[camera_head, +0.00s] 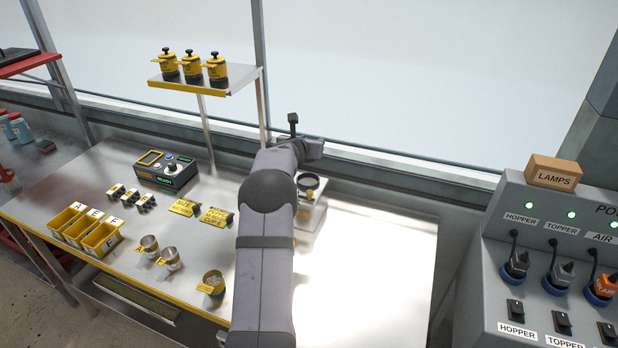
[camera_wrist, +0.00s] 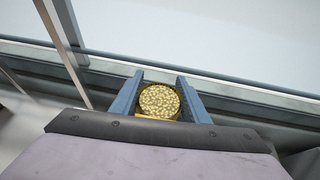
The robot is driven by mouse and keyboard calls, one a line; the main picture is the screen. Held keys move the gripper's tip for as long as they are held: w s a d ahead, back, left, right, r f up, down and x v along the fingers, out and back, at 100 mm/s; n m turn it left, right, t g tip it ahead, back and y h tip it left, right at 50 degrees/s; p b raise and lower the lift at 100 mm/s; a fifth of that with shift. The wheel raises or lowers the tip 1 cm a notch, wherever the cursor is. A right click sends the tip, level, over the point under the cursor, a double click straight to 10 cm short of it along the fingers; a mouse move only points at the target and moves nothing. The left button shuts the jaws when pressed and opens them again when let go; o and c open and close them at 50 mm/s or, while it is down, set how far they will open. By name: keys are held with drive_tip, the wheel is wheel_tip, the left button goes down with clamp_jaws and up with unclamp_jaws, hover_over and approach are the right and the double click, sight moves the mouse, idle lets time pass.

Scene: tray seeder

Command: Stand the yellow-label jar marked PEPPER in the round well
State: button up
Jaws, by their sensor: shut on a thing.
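My gripper (camera_wrist: 160,84) shows in the wrist view with its two blue-grey fingers shut on a round jar (camera_wrist: 159,101). The jar's open top is full of pale yellow grains, and a strip of yellow shows at its near rim. Its label text is not readable here. A pale machine (camera_head: 312,213) with a dark ring (camera_head: 309,182) on top stands partly behind my arm. I cannot tell whether that ring is the round well.
A grain-filled cup (camera_head: 213,282) and two metal cups (camera_head: 149,246) stand on the steel table (camera_head: 385,270). Yellow bins (camera_head: 100,238), a control box (camera_head: 166,172) and yellow signs (camera_head: 186,207) are to the left. Three lidded yellow pots sit on a raised shelf (camera_head: 235,77). A switch panel (camera_head: 540,290) is right.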

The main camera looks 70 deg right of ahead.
sight(310, 178)
drive_tip(key=shift+f+b, duration=0.45)
drive_tip(key=shift+f, duration=4.25)
drive_tip(key=shift+f+b, duration=0.2)
drive_tip(key=shift+b, duration=0.1)
drive_tip(key=o, duration=1.2)
drive_tip(key=shift+r, duration=0.1)
drive_tip(key=shift+r+p, duration=0.15)
drive_tip(key=shift+p, duration=0.2)
drive_tip(key=shift+a+b, duration=0.35)
drive_tip(key=shift+b, duration=0.05)
drive_tip(key=b+v, duration=0.4)
drive_tip(key=v, duration=0.7)
drive_tip(key=shift+a+r, duration=0.1)
drive_tip(key=shift+r, duration=0.05)
